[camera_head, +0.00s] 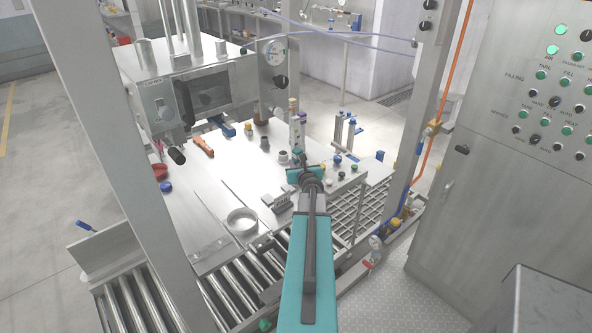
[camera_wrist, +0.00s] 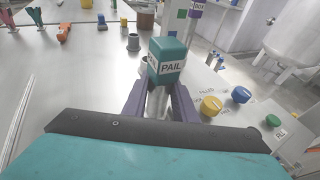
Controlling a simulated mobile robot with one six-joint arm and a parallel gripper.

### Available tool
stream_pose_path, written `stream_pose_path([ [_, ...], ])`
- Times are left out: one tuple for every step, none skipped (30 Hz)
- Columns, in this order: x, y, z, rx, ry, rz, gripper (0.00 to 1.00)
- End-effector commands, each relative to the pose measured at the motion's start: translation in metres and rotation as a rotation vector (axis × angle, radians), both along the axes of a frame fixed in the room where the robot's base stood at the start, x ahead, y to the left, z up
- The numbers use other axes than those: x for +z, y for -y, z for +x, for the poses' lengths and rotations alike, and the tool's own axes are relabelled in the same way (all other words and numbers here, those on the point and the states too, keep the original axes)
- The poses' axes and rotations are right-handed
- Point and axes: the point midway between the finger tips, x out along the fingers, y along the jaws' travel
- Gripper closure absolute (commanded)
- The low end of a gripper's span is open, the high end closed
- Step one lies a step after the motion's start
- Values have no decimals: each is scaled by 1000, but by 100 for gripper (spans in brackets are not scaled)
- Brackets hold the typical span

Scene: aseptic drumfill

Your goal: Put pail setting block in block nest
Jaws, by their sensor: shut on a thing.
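The pail setting block (camera_wrist: 168,60) is teal with a white PAIL label. In the wrist view it stands upright between the two dark fingers of my gripper (camera_wrist: 161,92), which is shut on it. I cannot identify the block nest with certainty; a grey slotted piece (camera_head: 278,201) lies on the worktop left of my gripper.
Colored knobs (camera_wrist: 211,106) sit close on the right. Grey round fittings (camera_head: 283,157) stand behind my gripper. An orange tool (camera_head: 204,146) and a round metal dish (camera_head: 241,220) are on the worktop (camera_head: 215,180). Rollers (camera_head: 232,290) run along the front. The worktop's middle is mostly clear.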

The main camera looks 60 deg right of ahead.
Motion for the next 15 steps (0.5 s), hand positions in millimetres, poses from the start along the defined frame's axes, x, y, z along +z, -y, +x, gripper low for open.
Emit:
stream_pose_path([
  [-4,1,-1,-1,1,0,100],
  [-4,1,-1,-2,1,0,100],
  [-4,1,-1,-2,1,0,100],
  [-4,2,-1,-2,1,0,100],
  [-4,2,-1,-2,1,0,100],
  [-4,2,-2,-2,1,0,100],
  [-4,2,-2,-2,1,0,100],
  [-4,2,-2,-2,1,0,100],
  [-4,2,-2,-3,1,-1,100],
  [-4,2,-2,-3,1,0,100],
  [-4,3,-2,-2,2,0,100],
  [-4,2,-2,-2,1,1,70],
  [-4,3,-2,-3,1,1,65],
  [-4,3,-2,-3,1,1,60],
  [-4,3,-2,-3,1,1,56],
])
